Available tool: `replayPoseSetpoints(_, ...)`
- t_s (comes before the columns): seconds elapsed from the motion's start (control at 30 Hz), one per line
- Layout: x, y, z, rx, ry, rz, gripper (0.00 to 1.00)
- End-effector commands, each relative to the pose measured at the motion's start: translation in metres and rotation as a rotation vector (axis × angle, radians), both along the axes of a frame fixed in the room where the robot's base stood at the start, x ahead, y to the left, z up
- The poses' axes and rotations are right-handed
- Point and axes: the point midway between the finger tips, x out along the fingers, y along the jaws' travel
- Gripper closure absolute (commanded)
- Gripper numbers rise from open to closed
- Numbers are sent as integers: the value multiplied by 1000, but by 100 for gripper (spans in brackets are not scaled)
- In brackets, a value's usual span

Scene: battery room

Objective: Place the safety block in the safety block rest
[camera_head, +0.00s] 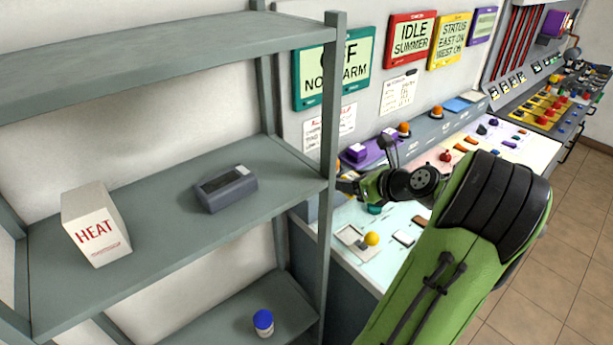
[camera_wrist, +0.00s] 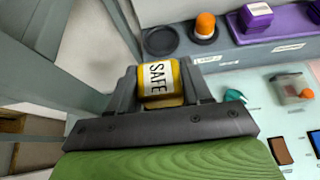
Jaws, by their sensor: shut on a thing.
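My gripper (camera_wrist: 161,72) is shut on the safety block (camera_wrist: 157,84), a yellow block with a white band reading "SAFE", seen in the wrist view between the two dark fingers. In the head view my gripper (camera_head: 350,186) is beside the grey shelf post and above the sloped control desk; the block cannot be made out there. No thing is clearly labelled as the safety block rest. A dark round holder (camera_wrist: 160,41) is empty on the ledge just beyond the block in the wrist view. A square pale frame (camera_head: 352,238) lies on the desk.
The shelf post (camera_head: 329,130) stands close left of my gripper. A white HEAT box (camera_head: 95,225) and a grey device (camera_head: 226,189) sit on the shelf. An orange dome (camera_wrist: 205,25) and a purple block (camera_wrist: 256,15) are right of the round holder.

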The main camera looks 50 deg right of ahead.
Motion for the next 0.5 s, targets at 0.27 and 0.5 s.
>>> replayPoseSetpoints(0.27, 75, -6, 0, 0, -4, 7, 83)
replayPoseSetpoints(0.5, 130, -13, 0, 1, -3, 5, 83)
